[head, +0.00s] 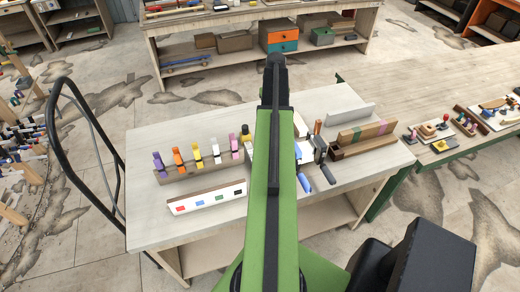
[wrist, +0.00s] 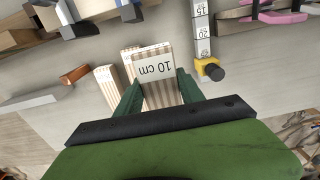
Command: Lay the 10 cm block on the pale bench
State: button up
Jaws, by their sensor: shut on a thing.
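The 10 cm block (wrist: 155,68) is striped in pale and brown wood and carries a white "10 cm" label, which reads upside down in the wrist view. My gripper (wrist: 160,88) is shut on it, one green finger at each side. The block is over a pale bench top; I cannot tell whether it touches it. In the head view my green arm reaches over the near pale bench (head: 145,225) and hides the block and the gripper.
A second striped block (wrist: 108,76) lies just left of the held one. A ruler (wrist: 203,35) with a yellow end is to the right. Coloured clamps (head: 197,155) and a white board with coloured squares (head: 206,198) stand on the bench's left. Bare top shows at its front left.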

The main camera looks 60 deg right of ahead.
notch_tip(320, 180, down, 6)
jog(key=w+b, duration=0.1)
jog(key=b, duration=0.3)
jog(key=shift+w+b, duration=0.2)
jog(key=shift+b, duration=0.15)
notch_tip(320, 180, down, 10)
jog(key=b, duration=1)
jog(key=shift+f, duration=0.2)
jog(key=shift+r, duration=0.25)
jog(key=shift+a+f, duration=0.1)
jog(key=shift+f, duration=0.15)
jog(key=o, duration=1.5)
jog(key=shift+r, duration=0.1)
jog(key=shift+c, duration=0.2)
notch_tip(320, 180, up, 12)
jog(key=p, duration=1.2)
jog(key=shift+r, duration=0.15)
